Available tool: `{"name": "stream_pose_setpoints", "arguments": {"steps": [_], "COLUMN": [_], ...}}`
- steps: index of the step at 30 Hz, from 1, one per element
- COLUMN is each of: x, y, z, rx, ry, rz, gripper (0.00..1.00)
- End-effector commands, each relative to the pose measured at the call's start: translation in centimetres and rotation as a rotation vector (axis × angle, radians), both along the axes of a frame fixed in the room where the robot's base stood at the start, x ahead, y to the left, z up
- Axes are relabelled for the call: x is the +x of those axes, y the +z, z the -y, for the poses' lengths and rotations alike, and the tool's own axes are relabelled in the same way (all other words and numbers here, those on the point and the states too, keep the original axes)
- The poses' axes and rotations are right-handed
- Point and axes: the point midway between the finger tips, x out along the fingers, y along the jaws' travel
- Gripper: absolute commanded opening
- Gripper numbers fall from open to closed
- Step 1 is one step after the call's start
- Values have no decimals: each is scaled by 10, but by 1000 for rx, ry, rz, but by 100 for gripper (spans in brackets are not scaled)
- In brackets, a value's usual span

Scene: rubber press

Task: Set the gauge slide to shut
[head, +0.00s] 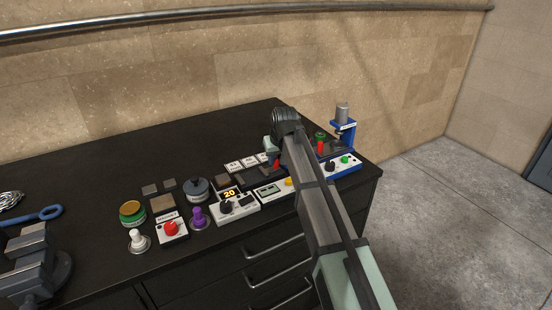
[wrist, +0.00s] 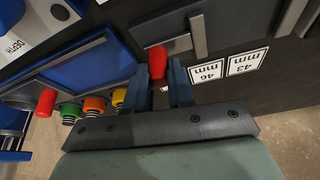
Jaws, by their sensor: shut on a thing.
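The gauge slide's red knob (wrist: 157,60) is between the two fingers of my gripper (wrist: 162,75) in the wrist view, and the gripper is shut on it. A grey metal slide piece (wrist: 197,36) lies beside the knob on a dark base. In the head view the red knob (head: 277,163) shows just below my gripper (head: 272,148), at the right part of the bench. My arm hides much of the slide there, so its exact position along its track cannot be told.
White size labels (wrist: 243,63) lie beside the slide. A blue press (head: 343,126) and a blue-sided box with a green button (head: 341,167) stand to the right. Red, green, orange and yellow pieces (wrist: 94,104) are close to the gripper. A yellow-display box (head: 234,205) stands left.

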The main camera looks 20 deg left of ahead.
Motion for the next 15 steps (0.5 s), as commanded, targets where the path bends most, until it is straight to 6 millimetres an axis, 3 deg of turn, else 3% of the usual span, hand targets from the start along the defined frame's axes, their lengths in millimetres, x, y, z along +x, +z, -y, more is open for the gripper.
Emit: {"name": "stream_pose_setpoints", "arguments": {"steps": [15], "x": [-55], "y": [0], "z": [-54], "rx": [0], "ry": [2], "rz": [-1], "gripper": [0]}}
